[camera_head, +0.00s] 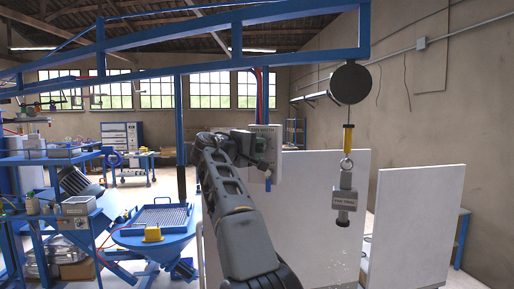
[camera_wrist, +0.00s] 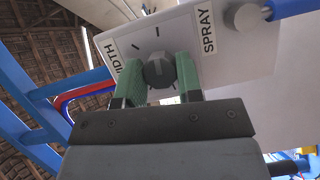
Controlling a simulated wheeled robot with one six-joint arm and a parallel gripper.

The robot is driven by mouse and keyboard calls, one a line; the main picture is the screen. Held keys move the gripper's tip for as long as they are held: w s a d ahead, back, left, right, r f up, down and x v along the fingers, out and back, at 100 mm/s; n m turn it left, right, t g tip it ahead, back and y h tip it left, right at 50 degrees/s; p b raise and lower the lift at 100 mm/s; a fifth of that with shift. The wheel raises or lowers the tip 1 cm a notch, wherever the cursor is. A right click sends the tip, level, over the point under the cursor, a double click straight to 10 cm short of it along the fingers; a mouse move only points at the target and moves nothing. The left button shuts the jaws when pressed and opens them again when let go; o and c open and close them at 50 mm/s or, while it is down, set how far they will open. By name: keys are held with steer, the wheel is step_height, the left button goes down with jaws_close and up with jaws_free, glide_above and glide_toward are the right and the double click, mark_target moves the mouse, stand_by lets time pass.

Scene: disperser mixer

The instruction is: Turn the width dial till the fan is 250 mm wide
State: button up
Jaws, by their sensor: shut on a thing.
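The width dial (camera_wrist: 159,70) is a dark grey knob on a light panel in the wrist view. Black tick marks surround it, and a partly hidden label ending in "IDTH" (camera_wrist: 106,48) is beside it. My gripper (camera_wrist: 160,82) has green-padded fingers, one on each side of the knob, shut on it. In the head view my arm reaches up to the control box (camera_head: 265,150), and the gripper (camera_head: 246,145) is small there. The dial is not clear in that view.
A blue beam (camera_head: 300,53) runs overhead, with a hanging pendant (camera_head: 345,195) at right. White panels (camera_head: 412,225) stand at right. A blue hopper (camera_head: 155,235) is at lower left.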

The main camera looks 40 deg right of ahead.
steer(key=o, duration=0.9)
steer(key=shift+a, duration=0.1)
steer(key=b+v, duration=0.2)
steer(key=v, duration=1.1)
steer(key=shift+a, duration=0.35)
